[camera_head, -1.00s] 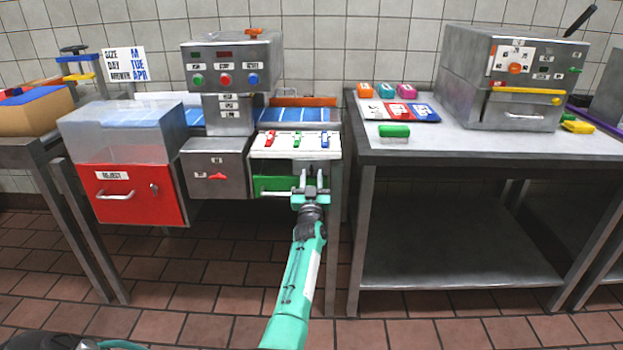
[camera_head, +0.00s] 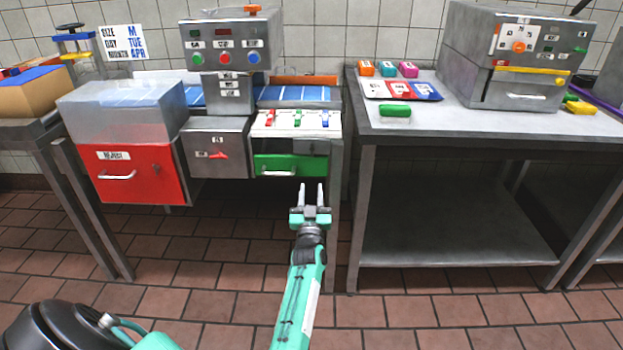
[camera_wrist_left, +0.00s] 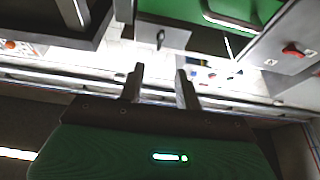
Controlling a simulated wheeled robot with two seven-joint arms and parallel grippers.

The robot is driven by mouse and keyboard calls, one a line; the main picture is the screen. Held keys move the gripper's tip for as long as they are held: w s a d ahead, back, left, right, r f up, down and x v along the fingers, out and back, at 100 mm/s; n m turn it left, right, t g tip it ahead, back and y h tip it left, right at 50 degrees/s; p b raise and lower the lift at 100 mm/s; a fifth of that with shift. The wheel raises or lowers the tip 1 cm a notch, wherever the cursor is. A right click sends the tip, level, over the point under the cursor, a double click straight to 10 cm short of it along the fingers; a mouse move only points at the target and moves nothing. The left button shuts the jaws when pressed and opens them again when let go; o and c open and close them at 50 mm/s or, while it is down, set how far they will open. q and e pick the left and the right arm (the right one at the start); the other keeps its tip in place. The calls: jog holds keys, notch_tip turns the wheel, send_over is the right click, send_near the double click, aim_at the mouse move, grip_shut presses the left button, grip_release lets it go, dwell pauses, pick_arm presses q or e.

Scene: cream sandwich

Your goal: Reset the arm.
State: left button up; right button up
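My left arm is teal and rises from the bottom of the head view. Its left gripper (camera_head: 311,187) is just below and in front of the green drawer (camera_head: 272,164), apart from it. Its two fingers are parallel with an empty gap between them, as the left wrist view also shows (camera_wrist_left: 160,78). The green drawer front also shows at the top of the left wrist view (camera_wrist_left: 245,10). My right gripper is not in view.
A white panel (camera_head: 270,127) with red, green and blue switches sits above the green drawer. A red reject drawer (camera_head: 140,186) is to the left. A steel table (camera_head: 470,142) with a machine (camera_head: 515,60) stands right. The floor is clear.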

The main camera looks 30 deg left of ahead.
pick_arm(q)
jog(key=shift+s+d+f, duration=0.2)
jog(key=shift+s+d, duration=0.05)
jog(key=shift+s, duration=0.25)
jog(key=shift+f, duration=0.1)
